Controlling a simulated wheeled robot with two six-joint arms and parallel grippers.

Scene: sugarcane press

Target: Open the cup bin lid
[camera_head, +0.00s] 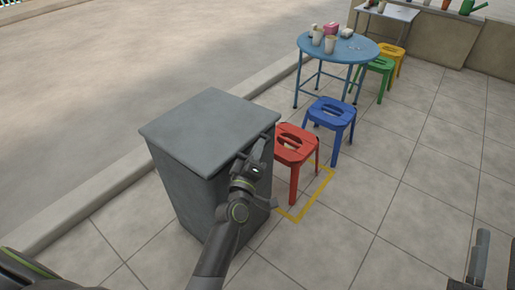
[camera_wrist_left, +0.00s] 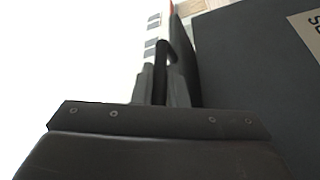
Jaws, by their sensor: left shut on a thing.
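The cup bin (camera_head: 190,190) is a tall dark grey box on the pavement in the head view. Its flat grey lid (camera_head: 208,118) lies level on top and looks closed. My left gripper (camera_head: 264,146) is at the right side of the bin, just below the lid's right edge. In the left wrist view its fingers (camera_wrist_left: 164,88) are shut on a thin dark handle (camera_wrist_left: 163,50) beside the dark bin wall (camera_wrist_left: 240,70). The exact grip is partly hidden by the fingers. Part of my right gripper (camera_head: 480,258) shows at the lower right; its fingertips are unclear.
A red stool (camera_head: 295,146) stands close to the right of the bin, by a yellow floor marking (camera_head: 312,203). A blue stool (camera_head: 332,118) and a round blue table (camera_head: 350,50) with cups stand behind. A curb (camera_head: 100,190) runs left. Tiles at right are clear.

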